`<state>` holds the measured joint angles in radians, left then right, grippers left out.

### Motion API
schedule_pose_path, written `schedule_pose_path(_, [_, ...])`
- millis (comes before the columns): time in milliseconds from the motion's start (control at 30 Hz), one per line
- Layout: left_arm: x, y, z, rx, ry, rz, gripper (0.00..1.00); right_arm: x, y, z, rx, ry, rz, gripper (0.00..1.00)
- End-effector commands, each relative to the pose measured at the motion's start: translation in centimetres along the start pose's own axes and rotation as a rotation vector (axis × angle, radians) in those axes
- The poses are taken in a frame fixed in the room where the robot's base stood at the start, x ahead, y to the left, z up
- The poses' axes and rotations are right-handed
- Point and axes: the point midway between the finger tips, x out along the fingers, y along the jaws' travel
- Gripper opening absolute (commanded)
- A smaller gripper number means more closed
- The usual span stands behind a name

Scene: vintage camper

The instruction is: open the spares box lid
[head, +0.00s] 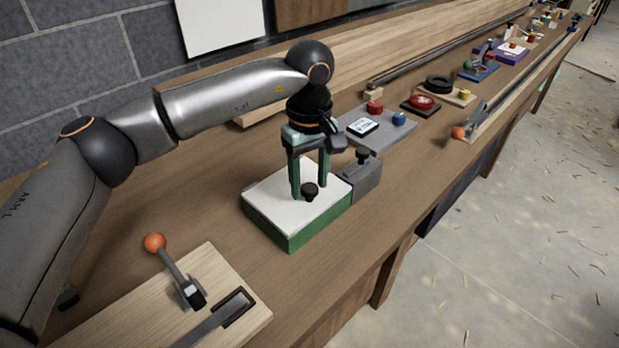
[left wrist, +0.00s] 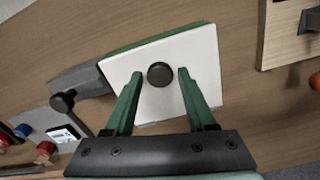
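The spares box (head: 292,238) is a green box with a white lid (head: 275,198), standing on the wooden bench. The lid looks closed, and a black round knob (head: 310,191) stands on it. My left gripper (head: 309,192) is over the box with its green fingers pointing down. In the left wrist view the fingers (left wrist: 158,88) are spread wide, one on each side of the knob (left wrist: 160,75), with gaps to it. I cannot tell how high the fingertips are above the lid. My right gripper is not in view.
A grey block with a black knob (head: 362,172) adjoins the box on the right. A wooden board with an orange-tipped lever (head: 170,258) lies in front left. A grey panel with buttons (head: 378,127) and several other fixtures run along the bench behind.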

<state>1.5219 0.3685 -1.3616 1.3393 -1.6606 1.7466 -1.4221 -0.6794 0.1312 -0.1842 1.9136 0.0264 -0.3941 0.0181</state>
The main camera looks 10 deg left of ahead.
Motion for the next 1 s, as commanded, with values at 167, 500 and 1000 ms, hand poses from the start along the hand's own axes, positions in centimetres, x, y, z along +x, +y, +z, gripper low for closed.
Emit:
schedule_pose_path(167, [-0.03, 0.00, -0.01, 0.000, 0.000, 0.000, 0.34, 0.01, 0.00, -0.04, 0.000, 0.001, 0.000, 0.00])
schedule_pose_path(500, [-0.05, 0.01, 0.00, 0.000, 0.000, 0.000, 0.00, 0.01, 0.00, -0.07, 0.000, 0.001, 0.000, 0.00])
schedule_pose_path(1000, [-0.07, 0.00, 0.00, 0.000, 0.000, 0.000, 0.00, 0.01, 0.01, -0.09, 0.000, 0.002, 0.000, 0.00])
